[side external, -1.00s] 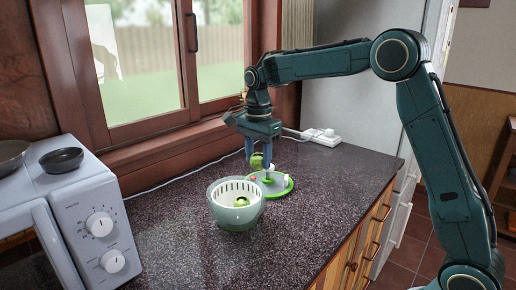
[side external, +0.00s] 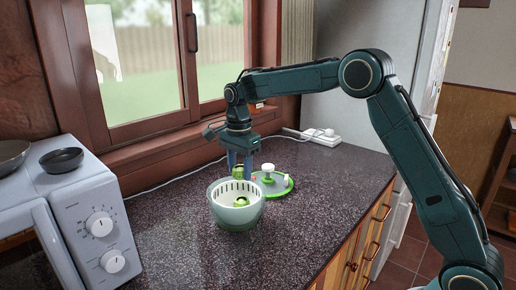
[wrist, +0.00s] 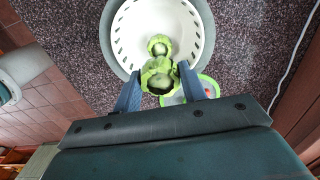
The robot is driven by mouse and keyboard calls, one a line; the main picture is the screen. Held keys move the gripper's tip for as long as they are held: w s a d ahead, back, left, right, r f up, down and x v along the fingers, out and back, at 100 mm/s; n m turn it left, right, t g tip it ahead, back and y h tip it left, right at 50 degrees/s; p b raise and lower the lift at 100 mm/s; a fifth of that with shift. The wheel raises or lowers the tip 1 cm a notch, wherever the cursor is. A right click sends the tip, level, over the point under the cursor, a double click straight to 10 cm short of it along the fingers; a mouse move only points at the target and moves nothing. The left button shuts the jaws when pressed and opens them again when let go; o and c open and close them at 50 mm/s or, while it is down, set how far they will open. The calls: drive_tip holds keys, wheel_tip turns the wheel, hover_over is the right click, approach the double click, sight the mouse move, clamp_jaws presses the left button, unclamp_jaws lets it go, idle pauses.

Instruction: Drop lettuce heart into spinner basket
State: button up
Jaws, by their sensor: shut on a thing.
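My gripper (side external: 240,163) is shut on a green lettuce heart (wrist: 160,80), its blue fingers on either side of it. The held heart also shows in the side view (side external: 238,174), partly covered by the fingers. The spinner basket (side external: 223,195) is a white slotted basket in a pale green bowl on the counter. The held heart is at the basket's back rim in the side view and overlaps the rim in the wrist view. I cannot tell its exact height above the rim. Another lettuce piece (side external: 240,201) lies inside the basket, also in the wrist view (wrist: 159,45).
A green spinner lid (side external: 283,187) with a white knob lies right behind the basket. A microwave (side external: 85,215) with a dark pan (side external: 62,160) on top stands at left. A white socket block (side external: 322,137) and cable lie by the window. The front counter is clear.

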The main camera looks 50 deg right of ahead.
sight(240, 181)
drive_tip(key=shift+f, duration=2.25)
drive_tip(key=o, duration=1)
drive_tip(key=shift+o, duration=0.2)
drive_tip(key=shift+r, duration=0.1)
wheel_tip(240, 181, up, 14)
drive_tip(key=shift+f, duration=0.15)
drive_tip(key=shift+s, duration=0.1)
